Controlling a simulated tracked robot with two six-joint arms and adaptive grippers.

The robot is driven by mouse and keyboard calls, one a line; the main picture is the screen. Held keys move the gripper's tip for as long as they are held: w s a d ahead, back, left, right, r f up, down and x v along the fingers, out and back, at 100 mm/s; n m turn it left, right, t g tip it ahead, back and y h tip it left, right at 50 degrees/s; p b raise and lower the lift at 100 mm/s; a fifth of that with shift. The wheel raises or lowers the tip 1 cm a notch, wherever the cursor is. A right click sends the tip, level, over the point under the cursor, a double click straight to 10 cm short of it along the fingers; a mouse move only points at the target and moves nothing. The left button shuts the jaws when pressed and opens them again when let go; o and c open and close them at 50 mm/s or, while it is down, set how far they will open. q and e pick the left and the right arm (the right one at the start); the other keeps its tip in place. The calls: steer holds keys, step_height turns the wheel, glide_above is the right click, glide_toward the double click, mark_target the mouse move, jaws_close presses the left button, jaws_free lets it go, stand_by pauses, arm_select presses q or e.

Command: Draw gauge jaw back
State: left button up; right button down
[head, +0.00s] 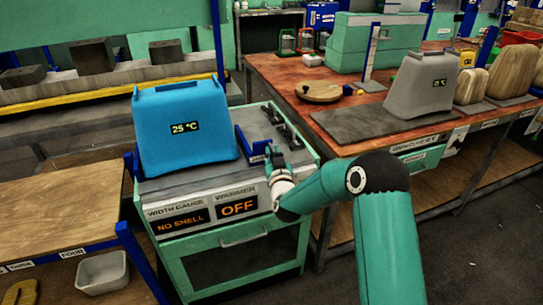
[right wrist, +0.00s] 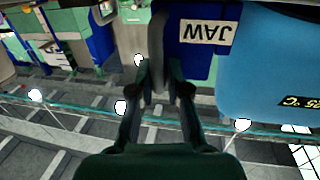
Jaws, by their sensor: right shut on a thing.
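The gauge jaw (head: 246,147) is a blue upright piece on the grey top of the width gauge bench (head: 190,185), just right of the blue form reading 25 °C (head: 180,130). In the right wrist view the jaw (right wrist: 201,62) carries a white JAW label, with a dark upright handle (right wrist: 157,45) beside it. My right gripper (head: 274,157) is at the jaw's right side. In the right wrist view its fingers (right wrist: 160,80) are shut on the handle, one on each side. The bench displays read NO SHELL and OFF. My left gripper is not in view.
Dark clamp-like fittings (head: 285,128) stand along the bench's right side. A red-brown table (head: 290,78) to the right holds a grey form (head: 420,88) and a wooden dish (head: 319,91). A wooden table (head: 60,205) with a white bin (head: 102,272) below is at left.

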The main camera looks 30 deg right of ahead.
steer(key=d+b, duration=0.1)
steer(key=d, duration=0.1)
steer(key=s+d+b, duration=0.1)
steer(key=d, duration=0.2)
steer(key=d+b, duration=0.2)
steer(key=shift+s+d, duration=0.25)
steer(key=shift+s, duration=0.15)
steer(key=shift+d+r, duration=0.2)
steer(key=shift+r, duration=0.05)
steer(key=shift+s, duration=0.1)
steer(key=c, duration=1.2)
jaws_free()
steer(key=shift+d+h, duration=0.15)
steer(key=shift+h, duration=0.15)
steer(key=shift+a, duration=0.25)
steer(key=shift+s+a, duration=0.15)
steer(key=shift+s, duration=0.05)
steer(key=v, duration=1.1)
steer(key=shift+s+f, duration=0.2)
steer(key=shift+f, duration=0.05)
